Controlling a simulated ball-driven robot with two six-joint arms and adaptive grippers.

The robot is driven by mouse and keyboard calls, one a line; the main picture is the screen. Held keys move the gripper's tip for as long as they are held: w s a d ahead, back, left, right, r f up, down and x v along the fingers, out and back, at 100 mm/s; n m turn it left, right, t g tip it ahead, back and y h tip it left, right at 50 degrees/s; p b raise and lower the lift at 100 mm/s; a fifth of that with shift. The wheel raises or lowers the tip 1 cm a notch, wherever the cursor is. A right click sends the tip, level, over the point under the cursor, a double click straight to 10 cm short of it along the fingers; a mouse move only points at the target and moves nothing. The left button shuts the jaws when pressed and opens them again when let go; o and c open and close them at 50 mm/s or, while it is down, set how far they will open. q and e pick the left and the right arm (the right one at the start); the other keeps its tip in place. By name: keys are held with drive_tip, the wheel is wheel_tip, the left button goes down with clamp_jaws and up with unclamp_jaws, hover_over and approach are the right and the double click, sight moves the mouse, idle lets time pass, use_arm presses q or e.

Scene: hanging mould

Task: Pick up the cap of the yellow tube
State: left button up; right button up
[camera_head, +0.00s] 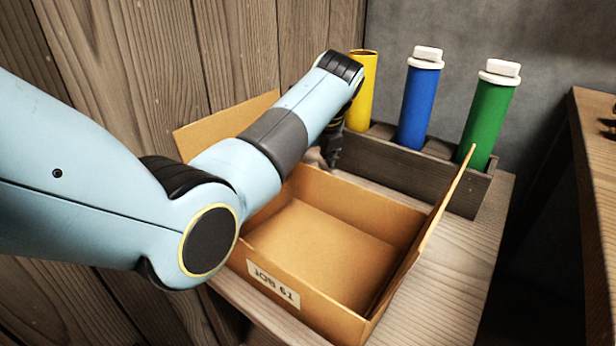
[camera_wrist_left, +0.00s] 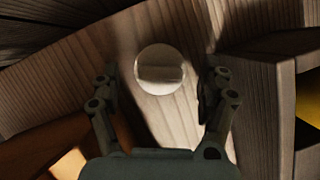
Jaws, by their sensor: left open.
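The yellow tube (camera_head: 361,92) stands upright in the dark wooden rack with its top open and no cap on it. A pale round cap (camera_wrist_left: 160,69) lies on the wooden surface in the left wrist view; the head view does not show it. My left gripper (camera_head: 332,148) is low between the cardboard box and the rack, partly hidden by my arm. In the left wrist view, my left gripper (camera_wrist_left: 160,80) is open, with one finger on either side of the cap and a gap to each. My right gripper is not in view.
The rack (camera_head: 464,190) also holds a blue tube (camera_head: 418,105) and a green tube (camera_head: 487,118), each with a white cap. An open, empty cardboard box (camera_head: 320,245) stands in front of the rack. Wooden planks rise on the left.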

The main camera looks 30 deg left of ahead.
use_arm(q)
drive_tip(key=shift+w+a+f, duration=0.1)
drive_tip(key=shift+f, duration=0.2)
drive_tip(key=shift+r, duration=0.1)
drive_tip(key=c, duration=1)
drive_tip(key=shift+o, duration=0.2)
